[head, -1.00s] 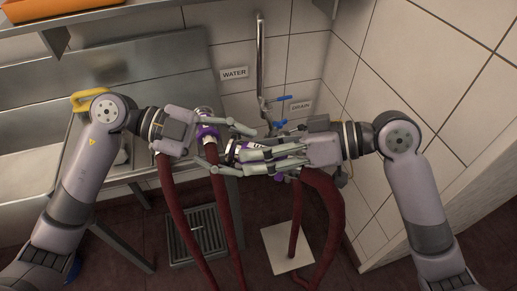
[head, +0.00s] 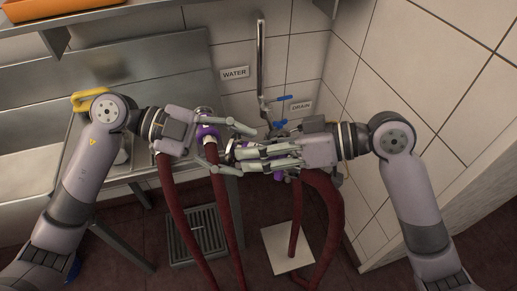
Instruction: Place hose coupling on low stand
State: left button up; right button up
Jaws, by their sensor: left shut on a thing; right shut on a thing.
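My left gripper (head: 238,147) is shut on a hose coupling with a purple collar (head: 208,132); a dark red hose (head: 222,190) hangs from it. My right gripper (head: 240,157) is just right of it, shut on a second metal and purple coupling (head: 231,150), mostly hidden by the fingers. The two grippers' fingers overlap in the head view, and I cannot tell whether the couplings touch. A thick dark red hose (head: 329,222) hangs below my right gripper. A pale square plate (head: 288,248) lies low near the floor; I cannot tell whether it is the low stand.
A steel sink bench (head: 150,75) stands at left with a yellow-handled item (head: 90,98). A metal pipe (head: 261,60) and blue-handled valves (head: 280,124) are on the tiled wall between WATER (head: 234,73) and DRAIN (head: 301,107) labels. A floor grate (head: 197,236) lies below.

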pick_arm(q)
jog(key=shift+s+r, duration=0.15)
jog(key=shift+r, duration=0.05)
pick_arm(e)
jog(key=shift+w+d+f, duration=0.15)
jog(key=shift+w+f, duration=0.05)
jog(key=shift+w, duration=0.05)
grip_shut()
pick_arm(q)
jog(key=o, duration=1.3)
pick_arm(e)
jog(key=shift+r, duration=0.1)
pick_arm(q)
jog(key=o, duration=0.5)
jog(key=shift+f, duration=0.15)
pick_arm(e)
jog(key=shift+s+r, duration=0.1)
